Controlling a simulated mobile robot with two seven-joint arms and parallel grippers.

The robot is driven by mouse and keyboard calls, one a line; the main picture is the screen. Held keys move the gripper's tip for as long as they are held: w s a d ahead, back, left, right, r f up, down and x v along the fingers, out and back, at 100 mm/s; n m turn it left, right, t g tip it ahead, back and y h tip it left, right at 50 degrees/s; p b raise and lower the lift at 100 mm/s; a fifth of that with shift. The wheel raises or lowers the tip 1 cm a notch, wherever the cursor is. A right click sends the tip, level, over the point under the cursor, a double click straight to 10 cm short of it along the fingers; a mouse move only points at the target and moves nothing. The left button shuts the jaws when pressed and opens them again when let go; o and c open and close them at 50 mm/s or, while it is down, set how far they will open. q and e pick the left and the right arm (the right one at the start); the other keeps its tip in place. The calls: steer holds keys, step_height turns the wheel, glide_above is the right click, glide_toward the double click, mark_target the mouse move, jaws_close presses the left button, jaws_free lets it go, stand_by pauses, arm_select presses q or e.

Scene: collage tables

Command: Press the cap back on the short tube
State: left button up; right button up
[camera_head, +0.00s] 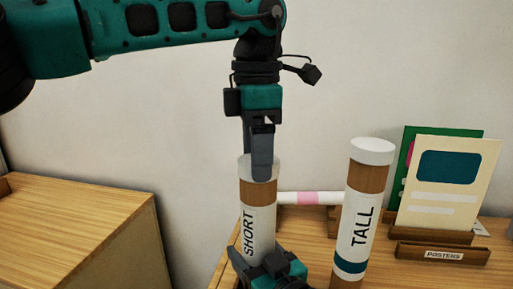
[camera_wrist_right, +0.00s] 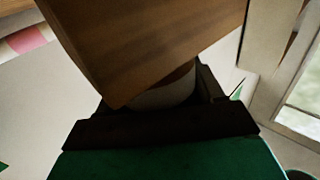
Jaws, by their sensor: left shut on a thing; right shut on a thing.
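The short tube (camera_head: 257,222), white with a brown upper band and the word SHORT, stands nearly upright at the table's left end. A pale cap (camera_head: 243,168) is at its top. My left gripper (camera_head: 262,178) reaches down from above, shut on the cap; its fingers hide part of the cap and brown band. I cannot tell whether the cap is fully seated. My right gripper (camera_head: 270,272) is shut on the tube's lower part. In the right wrist view, a white curved piece of the tube (camera_wrist_right: 165,95) shows between the fingers, partly covered by a brown wooden surface.
The tall tube (camera_head: 357,215) stands close on the right with a white cap on top. A white and pink roll (camera_head: 310,198) lies behind, between the tubes. Cards stand in a wooden holder (camera_head: 440,253) labelled POSTERS. A wooden cabinet (camera_head: 75,235) is at left.

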arm_select(q)
steer(key=shift+f, duration=0.1)
steer(key=o, duration=1.1)
step_height(320, 180, up, 12)
arm_select(e)
steer(key=o, duration=1.6)
